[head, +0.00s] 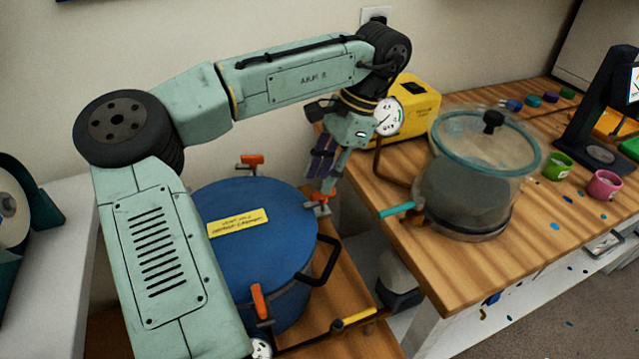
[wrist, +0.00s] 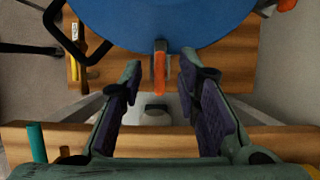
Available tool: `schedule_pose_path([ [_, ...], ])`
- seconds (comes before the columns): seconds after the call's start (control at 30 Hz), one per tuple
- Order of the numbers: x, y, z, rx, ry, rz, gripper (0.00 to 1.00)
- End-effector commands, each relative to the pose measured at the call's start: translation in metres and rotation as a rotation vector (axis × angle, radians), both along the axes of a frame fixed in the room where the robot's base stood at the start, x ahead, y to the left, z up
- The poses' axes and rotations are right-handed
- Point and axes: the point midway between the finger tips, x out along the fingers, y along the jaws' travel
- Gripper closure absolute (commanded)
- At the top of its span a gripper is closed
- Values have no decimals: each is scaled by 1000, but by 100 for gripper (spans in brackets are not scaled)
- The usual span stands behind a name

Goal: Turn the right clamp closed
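The blue pot (head: 265,230) has a flat blue lid with a yellow label (head: 238,222). The right clamp (head: 318,208), an orange lever on a grey bracket, sits at the lid's right edge. In the wrist view its lever (wrist: 159,75) points outward, away from the blue lid (wrist: 165,20). My gripper (head: 325,182) is just above and beside this clamp, pointing down. In the wrist view my gripper (wrist: 160,66) is open, with the lever between its fingertips and a gap on both sides. Other orange clamps are at the back (head: 250,162) and front (head: 258,302).
A black handle (head: 320,262) juts from the pot's right side. The wooden bench (head: 440,270) at right carries a clear chamber (head: 465,180) with a teal lid rim and a yellow pump (head: 415,105). A teal-handled valve (head: 397,209) sticks out at the bench edge nearby.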

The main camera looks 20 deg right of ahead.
Motion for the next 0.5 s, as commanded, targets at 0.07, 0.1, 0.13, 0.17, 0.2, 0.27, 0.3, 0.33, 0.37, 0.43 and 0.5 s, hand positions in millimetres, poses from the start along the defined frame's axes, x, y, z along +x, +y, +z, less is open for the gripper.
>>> schedule_pose_path([
  [0.07, 1, -8, 19, 0, -6, 0, 70],
  [0.1, 1, -11, 27, 0, -7, 0, 70],
  [0.13, 1, -14, 33, 0, -8, 0, 70],
  [0.17, 1, -16, 39, 0, -7, 0, 70],
  [0.2, 1, -19, 47, 0, -7, 0, 70],
  [0.27, 1, -24, 56, 1, -6, 1, 70],
  [0.3, 1, -26, 62, 0, -5, 0, 70],
  [0.33, 2, -28, 66, 0, -5, 0, 70],
  [0.37, 2, -29, 69, 0, -4, 1, 70],
  [0.43, 2, -31, 75, 1, -3, 1, 70],
  [0.5, 2, -33, 79, 0, -1, 0, 70],
])
